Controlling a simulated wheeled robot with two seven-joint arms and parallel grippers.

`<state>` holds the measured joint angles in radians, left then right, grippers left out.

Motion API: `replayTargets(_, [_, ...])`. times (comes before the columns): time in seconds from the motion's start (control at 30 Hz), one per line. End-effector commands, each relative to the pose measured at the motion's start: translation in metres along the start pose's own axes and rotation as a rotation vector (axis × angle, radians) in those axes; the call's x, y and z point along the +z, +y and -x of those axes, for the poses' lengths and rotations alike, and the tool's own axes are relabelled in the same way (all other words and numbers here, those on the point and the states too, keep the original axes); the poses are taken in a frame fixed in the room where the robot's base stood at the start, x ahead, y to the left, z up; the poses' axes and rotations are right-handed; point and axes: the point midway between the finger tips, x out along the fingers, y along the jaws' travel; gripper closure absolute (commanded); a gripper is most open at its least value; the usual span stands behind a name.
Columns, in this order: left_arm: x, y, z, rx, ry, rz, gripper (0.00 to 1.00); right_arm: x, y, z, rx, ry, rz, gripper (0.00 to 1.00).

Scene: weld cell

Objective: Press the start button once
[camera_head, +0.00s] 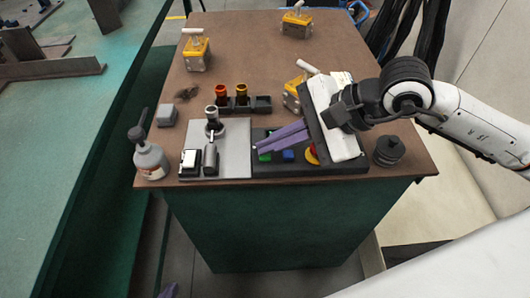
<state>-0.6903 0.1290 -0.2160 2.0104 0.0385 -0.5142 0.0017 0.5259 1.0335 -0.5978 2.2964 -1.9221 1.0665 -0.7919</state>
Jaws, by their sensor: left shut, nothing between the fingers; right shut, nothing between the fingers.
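A black control box (339,171) lies at the front edge of the brown table top. It carries a green button (264,157), a blue button (288,155) and a red mushroom button on yellow (312,154). No label marks the start button legibly. My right gripper (262,147) reaches in from the right; its purple fingers are shut and empty. Their tips are over the box's left part, just behind the green button in the picture; I cannot tell whether they touch anything. My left gripper (168,291) shows only as a purple tip at the bottom edge, low beside the table.
Left of the box, a grey plate (235,160) holds small devices. A spray bottle (151,158) stands at the left corner and a black stacked knob (389,150) at the right. Several yellow-based items (196,54) stand further back.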

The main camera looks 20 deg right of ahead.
Motion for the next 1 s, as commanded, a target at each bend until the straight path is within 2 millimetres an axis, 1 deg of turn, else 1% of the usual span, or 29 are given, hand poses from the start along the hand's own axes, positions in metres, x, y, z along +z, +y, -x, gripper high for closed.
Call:
replayTargets(0.63, [0.0058,-0.0007,-0.0060,0.000,0.000,0.000,1.00,-0.0033,0.0034,-0.0045,0.001,0.000,0.000,1.00])
replayTargets(1.0, [0.0041,-0.0006,-0.0045,0.000,0.001,0.000,1.00,-0.0017,0.0019,-0.0022,0.001,0.001,0.000,1.00])
